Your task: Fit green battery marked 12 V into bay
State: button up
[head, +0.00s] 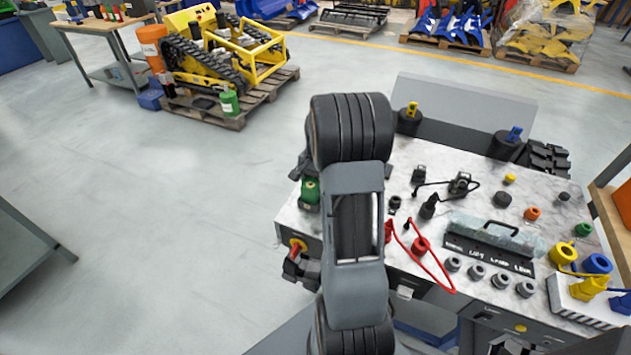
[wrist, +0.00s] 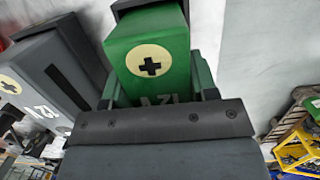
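Green and dark parts flank the battery closely on both sides. I see no clear gap, but cannot tell whether the fingers press on it. A grey battery (wrist: 40,65) with a plus and upside-down digits is beside it at left. In the head view my arm hides most of the gripper area; a small green thing (head: 310,190) shows at the bench's left edge. I cannot make out the bay.
The bench (head: 400,160) has a marble-like top holding a grey-lidded block (head: 497,237), several round knobs, a red cable (head: 421,246) and dark connectors. A yellow tracked carrier (head: 215,55) sits on a pallet at upper left. The floor left of the bench is clear.

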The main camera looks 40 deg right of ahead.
jog(key=o, duration=0.5)
jog(key=shift+c, duration=0.2)
jog(key=r, duration=0.4)
jog(key=d+r, duration=0.1)
jog(key=r, duration=0.2)
jog(key=r+p, duration=0.1)
jog(key=r, duration=0.3)
jog(key=shift+w+d+r, duration=0.2)
jog(key=shift+w+r, duration=0.15)
jog(key=shift+w, duration=0.05)
jog(key=s+a+r+n+t+h, duration=0.1)
jog(key=s+a+r+n, duration=0.15)
jog(key=a, duration=0.45)
jog(key=s+a+r+n+t, duration=0.1)
jog(key=s+a+n, duration=0.1)
jog(key=a+n, duration=0.35)
jog(key=s+a+f+n+t, duration=0.2)
jog(key=s+a+n, duration=0.2)
jog(key=s+a, duration=0.4)
jog(key=shift+s+a+f+n, duration=0.3)
jog(key=shift+a+f, duration=0.1)
jog(key=shift+a, duration=0.45)
